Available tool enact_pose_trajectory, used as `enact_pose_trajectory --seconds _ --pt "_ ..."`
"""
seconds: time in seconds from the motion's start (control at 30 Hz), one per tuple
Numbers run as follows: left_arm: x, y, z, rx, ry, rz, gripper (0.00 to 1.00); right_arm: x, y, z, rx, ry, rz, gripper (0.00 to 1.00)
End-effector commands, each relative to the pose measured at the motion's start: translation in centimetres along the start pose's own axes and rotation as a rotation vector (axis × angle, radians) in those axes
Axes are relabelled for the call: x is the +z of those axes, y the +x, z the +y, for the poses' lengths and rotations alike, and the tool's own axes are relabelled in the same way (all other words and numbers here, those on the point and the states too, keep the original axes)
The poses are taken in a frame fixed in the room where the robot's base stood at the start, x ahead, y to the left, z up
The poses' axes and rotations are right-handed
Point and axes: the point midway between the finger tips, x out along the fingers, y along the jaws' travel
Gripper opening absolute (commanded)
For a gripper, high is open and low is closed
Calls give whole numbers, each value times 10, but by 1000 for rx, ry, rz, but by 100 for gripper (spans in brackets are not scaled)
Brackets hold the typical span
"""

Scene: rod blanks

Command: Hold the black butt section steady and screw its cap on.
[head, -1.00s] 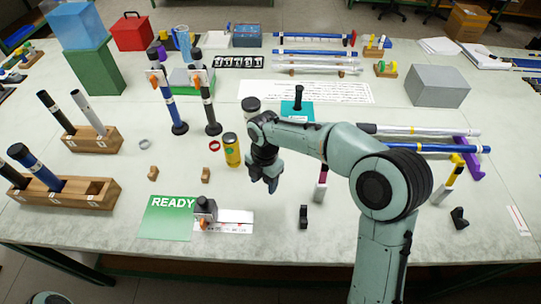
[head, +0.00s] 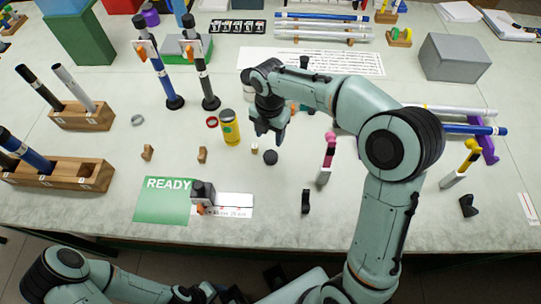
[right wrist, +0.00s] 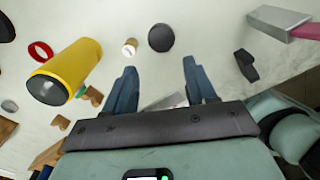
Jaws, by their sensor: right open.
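A black rod section (head: 39,88) with a silver band leans in the rear wooden block at left; a dark rod also stands in the front block, and I cannot tell which is the butt section. A small round black piece (head: 270,157), perhaps the cap, lies on the table just in front of my right gripper (head: 268,136). It also shows in the right wrist view (right wrist: 161,37), beyond and between the fingertips (right wrist: 160,68). My right gripper is open and empty, pointing down above the table.
A yellow can (head: 230,127) stands left of my right gripper. A small cork-like piece (head: 254,149) lies beside the black piece. A green READY mat (head: 160,208) and a black-and-orange device (head: 203,193) are near the front edge. A pink-and-grey tool (head: 327,160) lies to the right.

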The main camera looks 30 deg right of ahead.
Motion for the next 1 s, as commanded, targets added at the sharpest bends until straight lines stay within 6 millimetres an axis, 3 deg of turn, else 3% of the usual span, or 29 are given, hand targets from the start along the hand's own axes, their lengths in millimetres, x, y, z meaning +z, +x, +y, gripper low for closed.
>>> enact_pose_trajectory --seconds 0.1,0.3,0.73,1.0 --pt "1 5 -2 -1 -1 -2 59 0 28 -2 -6 1 3 56" --pt "2 8 -3 -1 -1 -4 59 0 55 -1 -4 1 1 56" --pt "2 8 -4 -1 -1 -4 59 0 62 -1 -2 1 1 56" --pt "2 12 -5 -2 -1 -5 59 -1 100 -3 -4 0 2 56"
